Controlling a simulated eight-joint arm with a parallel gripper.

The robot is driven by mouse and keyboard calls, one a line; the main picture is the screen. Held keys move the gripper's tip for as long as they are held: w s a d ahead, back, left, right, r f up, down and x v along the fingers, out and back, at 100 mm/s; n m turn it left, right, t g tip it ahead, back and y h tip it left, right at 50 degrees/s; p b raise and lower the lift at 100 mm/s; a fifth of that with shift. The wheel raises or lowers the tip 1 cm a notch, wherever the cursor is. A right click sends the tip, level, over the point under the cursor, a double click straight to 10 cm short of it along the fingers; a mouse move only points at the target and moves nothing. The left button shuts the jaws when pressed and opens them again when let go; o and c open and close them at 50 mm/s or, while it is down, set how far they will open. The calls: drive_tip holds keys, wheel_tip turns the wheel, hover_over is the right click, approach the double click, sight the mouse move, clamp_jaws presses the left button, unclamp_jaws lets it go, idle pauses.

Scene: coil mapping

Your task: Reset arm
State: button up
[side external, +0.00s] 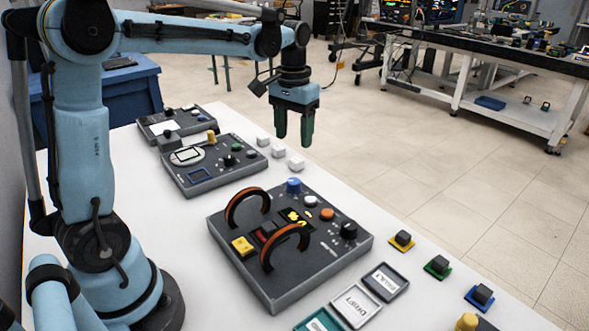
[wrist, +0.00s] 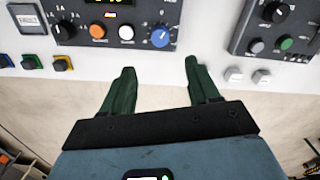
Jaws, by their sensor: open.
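My gripper (side external: 294,127) is open and empty, raised high above the far edge of the white table in the side external view. Its two green fingers stand apart in the wrist view (wrist: 160,88), with nothing between them. My arm reaches out over the table to the right. Below the gripper is a grey control panel (side external: 338,262) with two black and orange arches, a blue knob (side external: 293,185), an orange knob (side external: 327,214) and a yellow block (side external: 243,246). The blue knob also shows in the wrist view (wrist: 160,36).
Two more grey panels (side external: 212,188) (side external: 165,120) stand farther along the table. Small white cubes (side external: 279,151) lie near its far edge. Yellow, green and blue tags with black knobs (side external: 438,265) and labelled trays (side external: 356,305) lie at the front right. Floor lies beyond.

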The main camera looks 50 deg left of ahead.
drive_tip(key=s+d+f+m+t, duration=0.3)
drive_tip(key=s+d+t, duration=0.4)
drive_tip(key=s+d, duration=0.2)
drive_tip(key=shift+s, duration=1.2)
drive_tip(key=shift+d, duration=0.1)
idle(1.1)
